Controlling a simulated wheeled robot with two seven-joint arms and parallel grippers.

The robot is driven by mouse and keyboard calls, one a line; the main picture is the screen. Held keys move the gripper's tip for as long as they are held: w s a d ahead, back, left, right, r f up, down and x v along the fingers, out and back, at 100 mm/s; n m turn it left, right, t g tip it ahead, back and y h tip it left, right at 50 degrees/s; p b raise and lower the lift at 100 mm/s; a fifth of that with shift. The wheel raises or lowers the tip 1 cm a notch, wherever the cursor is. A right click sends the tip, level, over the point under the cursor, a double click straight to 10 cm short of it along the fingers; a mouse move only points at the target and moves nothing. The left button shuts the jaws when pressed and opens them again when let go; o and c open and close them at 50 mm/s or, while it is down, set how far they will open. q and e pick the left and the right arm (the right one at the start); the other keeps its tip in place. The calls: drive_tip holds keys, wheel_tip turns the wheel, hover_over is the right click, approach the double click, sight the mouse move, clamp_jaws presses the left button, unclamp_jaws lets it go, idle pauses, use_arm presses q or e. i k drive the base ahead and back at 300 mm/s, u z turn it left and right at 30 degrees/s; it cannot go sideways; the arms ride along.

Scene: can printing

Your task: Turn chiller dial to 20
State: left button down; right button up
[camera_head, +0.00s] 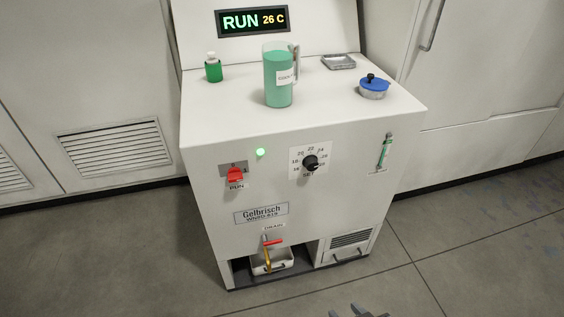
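The chiller (215,200) is a white cabinet with a sloped display panel at the back. Its display (253,21) reads RUN in green and 26 C in orange. The dial (311,163) is a black knob on a white scale plate (297,153) on the front face, with numbers around it including 20, 22 and 24. The knob's exact pointing is too small to read. Only the fingertips of my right gripper (370,312) show at the bottom edge, well below and in front of the dial; they look apart and empty. My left gripper is out of view.
On top stand a green bottle (213,70), a jug of green liquid (278,80), a blue-lidded jar (373,87) and a small tray (338,62). The front has a red switch (235,175), a green lamp (260,152) and a red-handled drain tap (271,242). Floor in front is clear.

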sight(309, 162)
drive_tip(key=k, duration=0.6)
drive_tip(key=u, duration=0.5)
drive_tip(key=i, duration=1.3)
drive_tip(key=z, duration=0.3)
